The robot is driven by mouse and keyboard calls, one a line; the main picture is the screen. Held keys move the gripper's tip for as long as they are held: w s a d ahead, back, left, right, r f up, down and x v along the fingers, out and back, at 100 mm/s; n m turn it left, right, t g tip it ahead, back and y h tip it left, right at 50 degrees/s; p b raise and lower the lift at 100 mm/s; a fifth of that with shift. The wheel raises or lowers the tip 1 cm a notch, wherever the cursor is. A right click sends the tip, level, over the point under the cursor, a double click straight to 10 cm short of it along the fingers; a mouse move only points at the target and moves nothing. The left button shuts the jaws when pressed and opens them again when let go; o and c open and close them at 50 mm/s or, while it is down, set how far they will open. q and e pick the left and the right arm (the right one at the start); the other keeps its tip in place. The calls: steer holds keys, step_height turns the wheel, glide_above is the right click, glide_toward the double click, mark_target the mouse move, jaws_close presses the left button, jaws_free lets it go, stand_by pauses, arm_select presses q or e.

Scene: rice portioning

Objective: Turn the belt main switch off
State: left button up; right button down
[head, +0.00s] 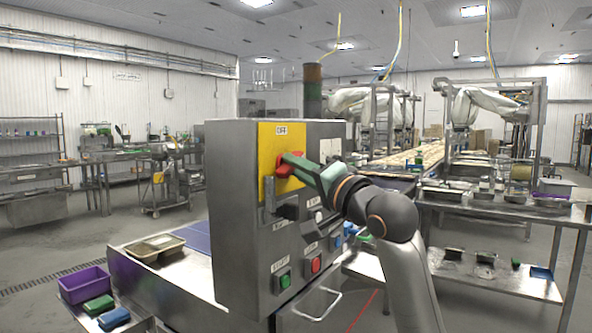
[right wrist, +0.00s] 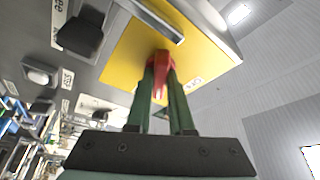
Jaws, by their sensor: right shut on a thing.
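The belt main switch is a red handle (head: 287,166) on a yellow plate (head: 268,146) on the upper front of a grey metal control cabinet (head: 232,225). An OFF label shows at the plate's top in the head view. My right gripper (head: 300,165) reaches in from the right and is shut on the red handle. In the right wrist view the green fingers of the gripper (right wrist: 162,88) close on the red handle (right wrist: 162,62), in front of the yellow plate (right wrist: 130,58). The fingers hide part of the handle. My left gripper is not in view.
Below the plate are a black knob (head: 289,207), a green button (head: 284,281) and a red button (head: 315,264). A metal tray (head: 152,248) and purple bin (head: 83,285) stand at the left. A steel table (head: 500,208) stands at the right.

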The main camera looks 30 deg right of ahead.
steer(key=n+y, duration=0.1)
steer(key=n, duration=0.2)
steer(key=shift+d+f+t, duration=0.15)
steer(key=shift+t, duration=0.15)
steer(key=n+y, duration=0.1)
steer(key=n, duration=0.1)
steer(key=n+y, duration=0.1)
steer(key=n, duration=0.2)
steer(key=shift+w+d+t+y, duration=0.1)
steer(key=shift+t+y, duration=0.2)
steer(key=n+y, duration=0.1)
steer(key=n, duration=0.2)
steer(key=n+y, duration=0.1)
steer(key=n, duration=0.1)
steer(key=shift+d+n+y, duration=0.1)
steer(key=shift+n+y, duration=0.2)
steer(key=shift+n, duration=0.1)
steer(key=shift+n+y, duration=0.6)
steer(key=shift+n, duration=0.2)
steer(key=shift+n+g, duration=0.4)
steer(key=c, duration=0.8)
jaws_free()
steer(key=shift+f, duration=0.1)
